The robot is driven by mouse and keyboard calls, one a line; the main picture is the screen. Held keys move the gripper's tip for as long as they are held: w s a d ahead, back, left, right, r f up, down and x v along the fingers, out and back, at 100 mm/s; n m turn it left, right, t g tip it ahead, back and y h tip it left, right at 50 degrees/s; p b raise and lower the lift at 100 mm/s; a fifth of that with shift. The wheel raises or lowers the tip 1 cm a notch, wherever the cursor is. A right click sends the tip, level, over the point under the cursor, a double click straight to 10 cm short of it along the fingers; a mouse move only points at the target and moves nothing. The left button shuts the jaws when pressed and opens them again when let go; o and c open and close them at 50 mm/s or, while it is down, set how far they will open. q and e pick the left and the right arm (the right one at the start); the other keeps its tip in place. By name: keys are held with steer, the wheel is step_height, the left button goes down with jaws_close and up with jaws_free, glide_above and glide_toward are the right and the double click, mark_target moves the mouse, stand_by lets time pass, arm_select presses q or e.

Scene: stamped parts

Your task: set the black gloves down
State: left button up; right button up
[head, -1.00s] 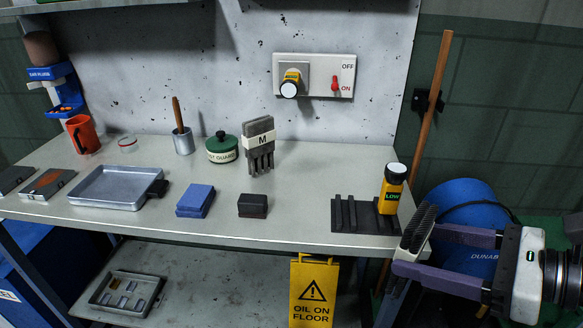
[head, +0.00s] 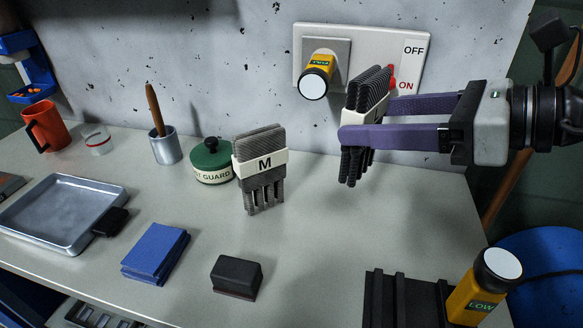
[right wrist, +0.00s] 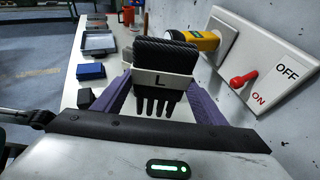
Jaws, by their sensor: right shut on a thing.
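My right gripper (head: 364,118) is shut on a bundle of black gloves (head: 369,90), fingers hanging down, with a white band. The right wrist view shows an L on the band of these black gloves (right wrist: 165,54). They are upright over the back right of the bench top, in front of the wall switch panel. Whether their fingertips touch the bench is hard to tell. A second, grey bundle of gloves (head: 260,148) marked M stands on the bench to their left, apart from them. My left gripper is not in view.
The bench top (head: 310,225) is clear between the M gloves and the held ones.

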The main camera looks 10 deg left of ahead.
mark_target(364, 178)
steer(key=f, duration=0.6)
steer(key=shift+s+b, duration=0.2)
steer(key=shift+b, duration=0.1)
step_height(364, 178, down, 4)
steer(key=shift+r, duration=0.2)
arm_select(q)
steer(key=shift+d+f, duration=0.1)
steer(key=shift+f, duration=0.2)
arm_select(e)
steer(key=shift+f, duration=0.2)
arm_select(q)
steer(key=shift+b, duration=0.3)
arm_select(e)
steer(key=shift+f, duration=0.25)
steer(key=o, duration=1.1)
steer(key=shift+r, duration=0.1)
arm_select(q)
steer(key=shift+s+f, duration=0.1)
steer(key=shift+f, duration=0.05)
